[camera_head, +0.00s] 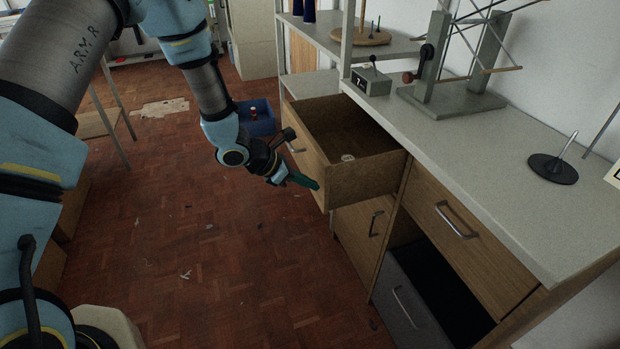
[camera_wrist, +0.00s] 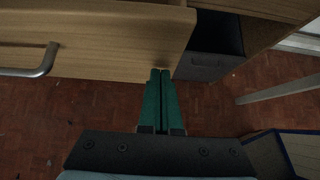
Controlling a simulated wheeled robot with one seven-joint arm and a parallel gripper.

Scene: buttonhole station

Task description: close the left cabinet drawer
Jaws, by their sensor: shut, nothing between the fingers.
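The left cabinet drawer (camera_head: 368,184) is a wooden box drawer at the cabinet's far end. It stands pulled out, with its inside visible and a small pale round item (camera_head: 347,158) in it. My gripper (camera_head: 316,186) has green fingers, held together and empty. The fingertips are at the drawer front's near end, by its lower part; I cannot tell if they touch it. In the wrist view, the drawer front (camera_wrist: 110,35) fills the upper left with its bar handle (camera_wrist: 45,62). The fingertips (camera_wrist: 160,74) lie by its lower edge, right of the handle.
A lower wooden door (camera_head: 360,232) is below the drawer. A grey drawer (camera_head: 408,310) stands open at lower right, under a shut wooden drawer (camera_head: 470,235). The worktop (camera_head: 460,150) holds a winder stand (camera_head: 450,98) and a black spindle base (camera_head: 552,168). Floor (camera_head: 230,260) at left is mostly clear.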

